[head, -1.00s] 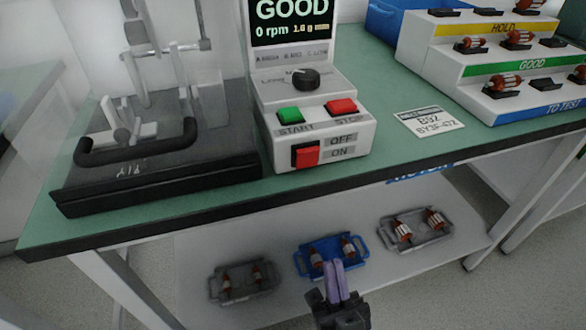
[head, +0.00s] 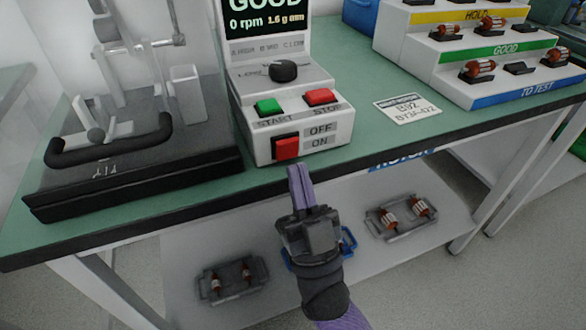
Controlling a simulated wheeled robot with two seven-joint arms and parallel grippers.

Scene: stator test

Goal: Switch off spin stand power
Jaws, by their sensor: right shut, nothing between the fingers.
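The spin stand's control box (head: 290,120) stands on the green bench. Its red power rocker (head: 287,148) is low on the front face, beside OFF and ON labels (head: 320,136), with the red part at the ON level. The green START button (head: 268,106) and red STOP button (head: 320,96) are above it. The display (head: 264,14) reads GOOD and 0 rpm. My right gripper (head: 300,180) is shut and empty, its fingertips pointing up just below the rocker, seemingly apart from it. My left gripper is not in view.
A spin fixture under a clear cover (head: 130,130) stands left of the box. A label card (head: 408,109) and a stepped rack of rotors (head: 480,55) are to the right. The bench's dark front edge (head: 200,195) is close to my gripper. Trays lie on the lower shelf (head: 190,245).

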